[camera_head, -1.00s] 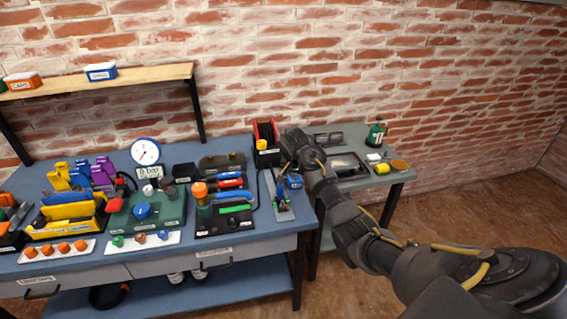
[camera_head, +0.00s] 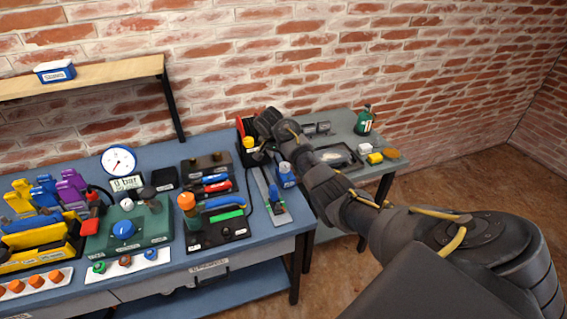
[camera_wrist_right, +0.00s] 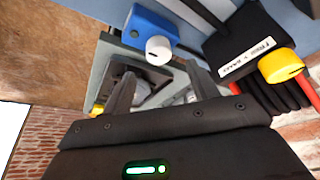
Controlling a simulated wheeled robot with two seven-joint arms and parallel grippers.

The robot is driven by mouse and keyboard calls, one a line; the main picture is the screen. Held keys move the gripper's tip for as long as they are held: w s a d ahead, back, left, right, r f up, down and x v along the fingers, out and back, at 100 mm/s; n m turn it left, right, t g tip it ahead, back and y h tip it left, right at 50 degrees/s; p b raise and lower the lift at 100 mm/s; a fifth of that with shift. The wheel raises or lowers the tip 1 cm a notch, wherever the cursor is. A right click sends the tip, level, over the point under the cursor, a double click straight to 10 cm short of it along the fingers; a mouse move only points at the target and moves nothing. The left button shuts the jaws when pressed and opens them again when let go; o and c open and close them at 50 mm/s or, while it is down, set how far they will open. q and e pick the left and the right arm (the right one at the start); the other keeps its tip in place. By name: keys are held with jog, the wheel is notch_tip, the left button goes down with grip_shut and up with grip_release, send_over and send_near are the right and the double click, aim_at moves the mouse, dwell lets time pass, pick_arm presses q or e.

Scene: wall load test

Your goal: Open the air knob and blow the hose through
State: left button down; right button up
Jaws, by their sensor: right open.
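A black reel or stand with red sides (camera_head: 241,131) and a yellow knob (camera_head: 248,142) stands at the bench's back right corner, partly hidden by my right gripper. In the right wrist view its labelled black base (camera_wrist_right: 240,48) and yellow knob (camera_wrist_right: 281,65) show at the right. A small blue box (camera_head: 287,176) stands in front of it; the wrist view shows the box (camera_wrist_right: 152,22) with a white knob (camera_wrist_right: 158,50). Which knob is the air knob I cannot tell. My left gripper is out of view.
The blue bench (camera_head: 262,232) holds a round gauge (camera_head: 118,161), a green unit with a blue knob (camera_head: 124,230) and a tool tray (camera_head: 215,232). A grey side table (camera_head: 385,142) carries a green canister (camera_head: 365,121). A shelf (camera_head: 100,80) is at upper left.

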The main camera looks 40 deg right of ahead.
aim_at(284, 165)
jog(key=x, duration=0.5)
jog(key=shift+d+f, duration=0.25)
jog(key=shift+f, duration=0.1)
jog(key=shift+w+d+f, duration=0.1)
jog(key=shift+d+f, duration=0.05)
jog(key=shift+f, duration=0.3)
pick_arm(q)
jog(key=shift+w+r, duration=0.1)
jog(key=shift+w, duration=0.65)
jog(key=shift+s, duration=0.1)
